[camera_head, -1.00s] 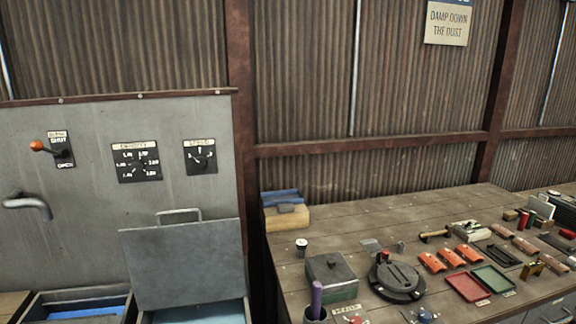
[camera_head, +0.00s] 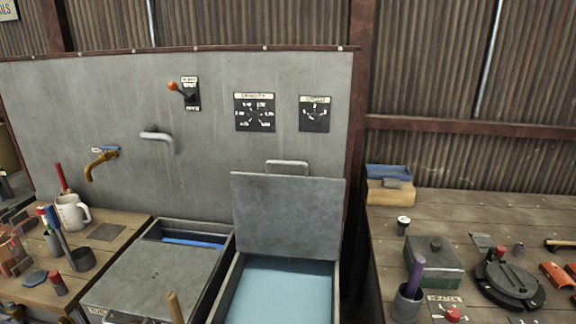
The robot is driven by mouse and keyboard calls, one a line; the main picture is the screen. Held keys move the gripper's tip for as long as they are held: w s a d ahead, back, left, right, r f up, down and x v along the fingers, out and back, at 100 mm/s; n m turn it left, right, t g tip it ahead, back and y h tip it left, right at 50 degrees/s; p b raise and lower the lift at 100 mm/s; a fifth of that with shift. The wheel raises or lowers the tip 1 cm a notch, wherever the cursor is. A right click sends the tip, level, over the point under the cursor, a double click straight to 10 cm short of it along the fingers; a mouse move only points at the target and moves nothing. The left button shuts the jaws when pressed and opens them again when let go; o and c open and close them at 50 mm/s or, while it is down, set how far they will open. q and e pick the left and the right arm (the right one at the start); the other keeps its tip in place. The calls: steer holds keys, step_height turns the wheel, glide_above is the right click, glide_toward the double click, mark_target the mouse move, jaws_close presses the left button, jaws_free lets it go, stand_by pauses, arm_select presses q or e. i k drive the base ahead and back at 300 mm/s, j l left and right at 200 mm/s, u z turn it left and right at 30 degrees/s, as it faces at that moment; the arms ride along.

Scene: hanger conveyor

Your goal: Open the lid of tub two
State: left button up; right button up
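Two metal tubs stand side by side below the grey panel. The right tub (camera_head: 225,293) is open and holds pale blue liquid (camera_head: 280,292). Its grey lid (camera_head: 287,215) stands raised at the back, with a bar handle (camera_head: 287,166) on its top edge. The left tub (camera_head: 228,240) is mostly covered by a flat grey lid (camera_head: 150,275); a strip of blue (camera_head: 190,240) shows at its back. A small label (camera_head: 97,311) on its front is too small to read, so I cannot tell which tub is numbered two. Neither gripper is in view.
The panel (camera_head: 90,110) carries an orange-knobbed lever (camera_head: 173,87), two dials and a grey spout (camera_head: 160,140). A brass tap (camera_head: 98,165) is at left. Cluttered wooden benches flank the tubs. A wooden handle (camera_head: 175,306) sticks up before the left lid.

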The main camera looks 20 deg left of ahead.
mark_target(138, 283)
steer(key=u, duration=1.95)
